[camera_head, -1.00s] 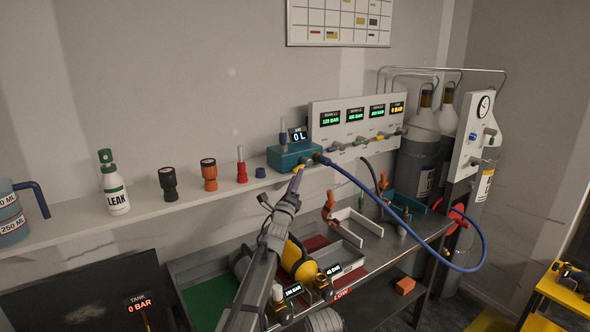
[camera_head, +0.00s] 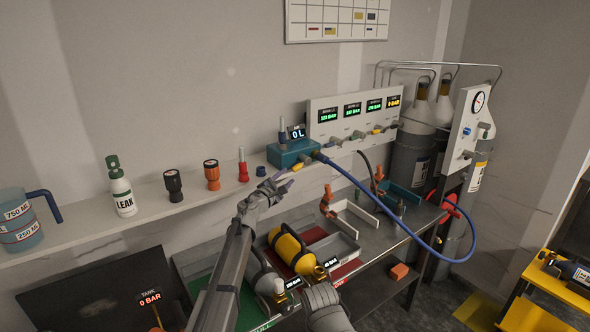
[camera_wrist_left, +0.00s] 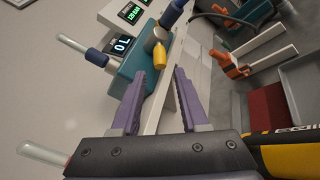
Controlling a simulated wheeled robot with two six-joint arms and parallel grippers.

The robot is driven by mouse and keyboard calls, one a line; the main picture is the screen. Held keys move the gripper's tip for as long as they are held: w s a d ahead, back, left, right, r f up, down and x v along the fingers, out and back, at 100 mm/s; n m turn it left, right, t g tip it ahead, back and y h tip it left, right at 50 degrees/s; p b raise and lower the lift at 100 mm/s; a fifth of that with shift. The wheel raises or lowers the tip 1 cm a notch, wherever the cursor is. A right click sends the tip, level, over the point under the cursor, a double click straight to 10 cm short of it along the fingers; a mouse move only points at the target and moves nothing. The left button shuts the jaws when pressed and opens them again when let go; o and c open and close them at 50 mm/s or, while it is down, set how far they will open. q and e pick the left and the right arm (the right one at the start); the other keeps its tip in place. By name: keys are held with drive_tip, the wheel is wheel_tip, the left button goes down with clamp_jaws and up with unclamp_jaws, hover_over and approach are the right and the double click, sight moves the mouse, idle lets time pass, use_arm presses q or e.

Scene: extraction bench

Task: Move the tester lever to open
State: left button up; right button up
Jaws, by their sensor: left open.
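The tester is a teal box (camera_head: 291,153) with a "0 L" display, at the right end of the wall shelf. Its yellow lever (camera_head: 297,167) sticks out at the front, and it also shows in the wrist view (camera_wrist_left: 160,55) below a blue hose fitting. My left gripper (camera_head: 284,183) is just below and to the left of the lever in the head view. In the wrist view its two purple fingers (camera_wrist_left: 158,88) are apart with nothing between them. The lever is beyond the fingertips, seemingly not touched.
A blue hose (camera_head: 375,190) arcs from the tester to the right. The shelf (camera_head: 145,215) holds a leak bottle (camera_head: 121,188), a jug (camera_head: 22,222) and small fittings. Below are a yellow cylinder (camera_head: 290,250) and trays. A gauge panel (camera_head: 352,118) stands behind.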

sight(295, 169)
use_arm(q)
drive_tip(key=x, duration=0.7)
drive_tip(key=shift+w+d, duration=0.2)
drive_tip(key=shift+w, duration=0.1)
drive_tip(key=shift+c, duration=0.2)
clamp_jaws()
